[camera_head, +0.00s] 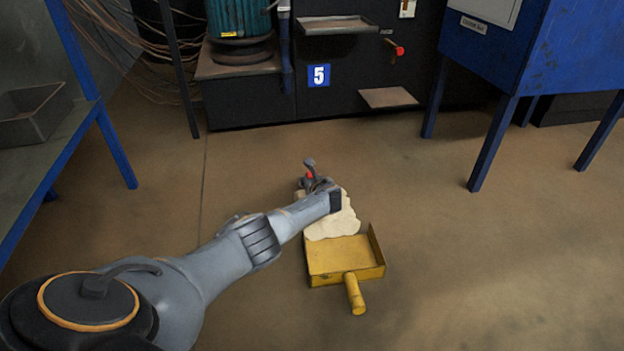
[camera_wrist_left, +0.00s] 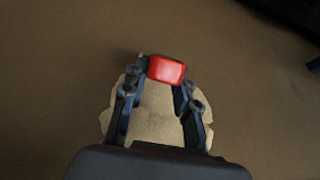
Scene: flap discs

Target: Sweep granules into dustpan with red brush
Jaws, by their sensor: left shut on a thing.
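The yellow dustpan (camera_head: 345,262) lies on the floor, its handle (camera_head: 355,294) toward me. A pale heap of granules (camera_head: 335,222) lies at the dustpan's far side, partly hidden by my left arm. My left gripper (camera_head: 313,180) is beyond the heap, shut on the red brush (camera_head: 308,178), which is mostly hidden in the head view. In the left wrist view the red brush (camera_wrist_left: 166,69) shows between the fingertips of the left gripper (camera_wrist_left: 163,75), with the granules (camera_wrist_left: 152,120) below and around the fingers. My right gripper is not in view.
A dark machine (camera_head: 345,60) marked 5 stands at the back. A blue cabinet (camera_head: 500,50) on legs is at upper right, and a blue-framed table (camera_head: 65,125) with a grey tray (camera_head: 32,112) is at left. The floor right of the dustpan is clear.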

